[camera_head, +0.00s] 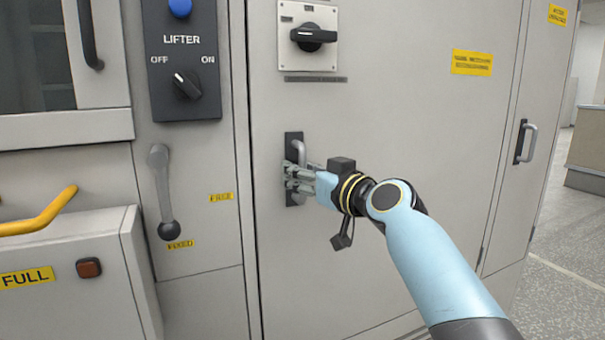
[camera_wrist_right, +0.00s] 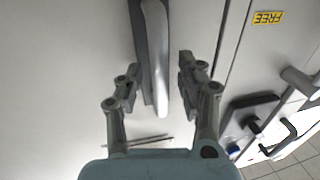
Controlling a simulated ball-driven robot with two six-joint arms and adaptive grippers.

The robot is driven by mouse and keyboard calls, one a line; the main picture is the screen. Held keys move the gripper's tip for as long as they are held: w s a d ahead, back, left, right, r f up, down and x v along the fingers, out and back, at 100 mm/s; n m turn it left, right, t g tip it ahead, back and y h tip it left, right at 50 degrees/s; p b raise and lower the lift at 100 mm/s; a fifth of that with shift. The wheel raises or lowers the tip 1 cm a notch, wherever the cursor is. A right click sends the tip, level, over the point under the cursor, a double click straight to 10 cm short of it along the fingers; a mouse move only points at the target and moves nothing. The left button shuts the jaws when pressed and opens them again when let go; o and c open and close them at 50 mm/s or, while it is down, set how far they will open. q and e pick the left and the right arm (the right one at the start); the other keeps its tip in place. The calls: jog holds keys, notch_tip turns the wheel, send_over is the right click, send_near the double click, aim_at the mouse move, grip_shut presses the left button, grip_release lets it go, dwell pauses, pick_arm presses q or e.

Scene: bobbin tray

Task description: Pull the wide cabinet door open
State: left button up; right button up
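The wide cabinet door (camera_head: 390,120) is a large light-grey panel and looks closed. Its handle (camera_head: 299,156) is a grey vertical bar on a dark plate near the door's left edge. My right gripper (camera_head: 292,179) is at the lower part of this handle and hides some of it. In the right wrist view the handle (camera_wrist_right: 156,60) runs between the two fingers of my right gripper (camera_wrist_right: 160,80). The fingers stand apart on either side of the bar, with a gap visible on the right side. My left gripper is not in view.
A black rotary switch (camera_head: 313,37) sits above the handle. To the left are the lifter panel (camera_head: 183,60), a grey lever (camera_head: 162,190) and a yellow bar (camera_head: 40,215). A narrower door with its own handle (camera_head: 526,142) is at the right. Open floor (camera_head: 570,240) lies beyond it.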

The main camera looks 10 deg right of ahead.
jog(key=shift+c, duration=0.3)
grip_shut()
dwell(0.4)
